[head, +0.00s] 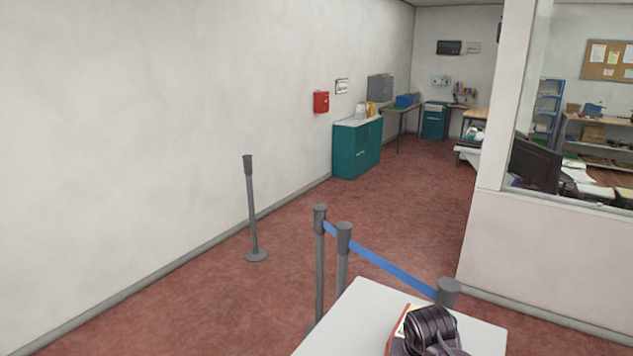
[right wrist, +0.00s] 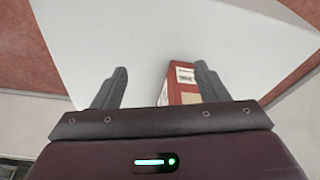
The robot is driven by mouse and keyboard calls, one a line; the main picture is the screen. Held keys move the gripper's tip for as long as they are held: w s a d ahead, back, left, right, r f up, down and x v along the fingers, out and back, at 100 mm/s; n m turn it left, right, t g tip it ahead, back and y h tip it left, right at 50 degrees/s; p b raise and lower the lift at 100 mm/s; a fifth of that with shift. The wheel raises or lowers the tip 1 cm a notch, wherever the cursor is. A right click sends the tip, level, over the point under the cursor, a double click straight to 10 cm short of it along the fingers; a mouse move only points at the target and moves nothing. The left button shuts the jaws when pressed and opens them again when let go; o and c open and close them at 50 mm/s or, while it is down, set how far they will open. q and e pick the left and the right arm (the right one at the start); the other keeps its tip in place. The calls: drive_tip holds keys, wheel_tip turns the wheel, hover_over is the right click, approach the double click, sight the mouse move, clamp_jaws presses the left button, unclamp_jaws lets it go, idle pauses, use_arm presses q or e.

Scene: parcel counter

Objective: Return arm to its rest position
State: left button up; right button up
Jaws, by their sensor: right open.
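My right gripper (right wrist: 160,84) is open in the right wrist view, its two grey fingers spread apart over a white tabletop (right wrist: 110,35). A red and white box (right wrist: 181,84) shows between the fingers, closer to the right-hand one, with a printed label on it. It is not held; its near part is hidden behind the gripper body. In the head view the white table (head: 345,322) is at the bottom, with the box (head: 398,330) partly hidden behind a dark part of my arm. My left gripper is in neither view.
Grey posts (head: 319,260) with a blue belt (head: 385,268) stand just beyond the table. A lone post (head: 251,210) stands near the left wall. A teal cabinet (head: 356,150) is further back. A half wall (head: 550,250) is at right. Red floor between is open.

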drive_tip(key=s+f+n+y, duration=0.15)
drive_tip(key=s+n, duration=0.35)
drive_tip(key=s, duration=1.7)
wheel_tip(320, 180, down, 36)
drive_tip(key=s+r+b, duration=0.1)
drive_tip(key=b, duration=0.7)
drive_tip(key=s+d+f+g+b, duration=0.1)
drive_tip(key=s+f+b, duration=0.2)
drive_tip(key=s+f, duration=0.7)
drive_tip(key=s+d+f+b, duration=0.1)
drive_tip(key=s+f+b, duration=0.2)
drive_tip(key=s+f, duration=0.7)
wheel_tip(320, 180, down, 8)
drive_tip(key=shift+d+n+g+b, duration=0.3)
drive_tip(key=shift+d+n+g, duration=0.1)
drive_tip(key=shift+s+h, duration=0.25)
drive_tip(key=shift+c, duration=0.4)
